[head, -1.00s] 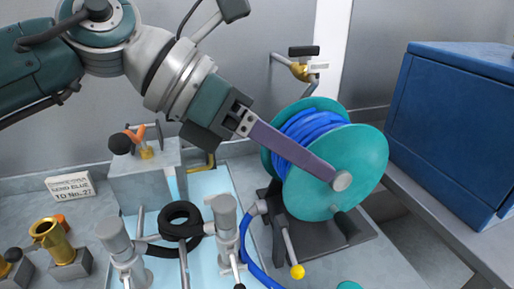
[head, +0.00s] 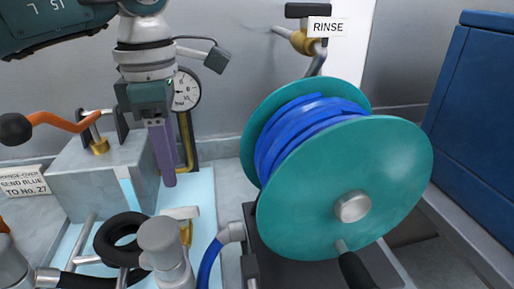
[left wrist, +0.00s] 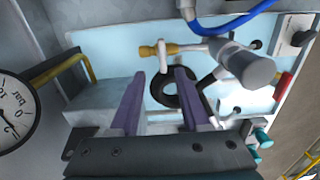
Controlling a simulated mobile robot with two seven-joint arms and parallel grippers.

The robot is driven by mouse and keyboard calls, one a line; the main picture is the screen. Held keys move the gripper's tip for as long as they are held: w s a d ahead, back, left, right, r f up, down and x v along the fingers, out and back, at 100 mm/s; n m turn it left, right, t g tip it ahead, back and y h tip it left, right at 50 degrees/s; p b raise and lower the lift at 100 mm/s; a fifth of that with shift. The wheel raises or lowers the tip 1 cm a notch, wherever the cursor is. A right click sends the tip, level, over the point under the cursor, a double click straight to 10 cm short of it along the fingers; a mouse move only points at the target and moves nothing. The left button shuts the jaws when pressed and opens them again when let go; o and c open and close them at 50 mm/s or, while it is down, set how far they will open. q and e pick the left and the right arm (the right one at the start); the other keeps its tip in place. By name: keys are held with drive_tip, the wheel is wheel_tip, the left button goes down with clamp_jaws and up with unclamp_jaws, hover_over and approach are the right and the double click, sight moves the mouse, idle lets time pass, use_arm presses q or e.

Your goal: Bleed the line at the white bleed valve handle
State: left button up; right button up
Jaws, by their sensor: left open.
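The white bleed valve handle (head: 180,212) is a short white crossbar on a brass stem, low in the head view behind a grey cylindrical fitting (head: 160,240). In the left wrist view the white handle (left wrist: 146,51) sits on its brass stem, past the fingertips. My left gripper (head: 166,181) points down just above and behind the handle in the head view. Its two purple fingers are apart with nothing between them, as the left wrist view (left wrist: 160,76) shows. The gripper looks clear of the handle. My right gripper is not in view.
A teal reel with blue hose (head: 345,185) stands close on the right. A grey block with an orange lever (head: 65,121) and a pressure gauge (head: 186,90) stand behind. A blue cabinet (head: 478,120) is far right.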

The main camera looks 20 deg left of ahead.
sight(179, 209)
use_arm(q)
drive_tip(key=f, duration=0.8)
drive_tip(key=shift+s+f, duration=0.25)
drive_tip(key=shift+s, duration=0.05)
drive_tip(key=shift+c, duration=0.2)
clamp_jaws()
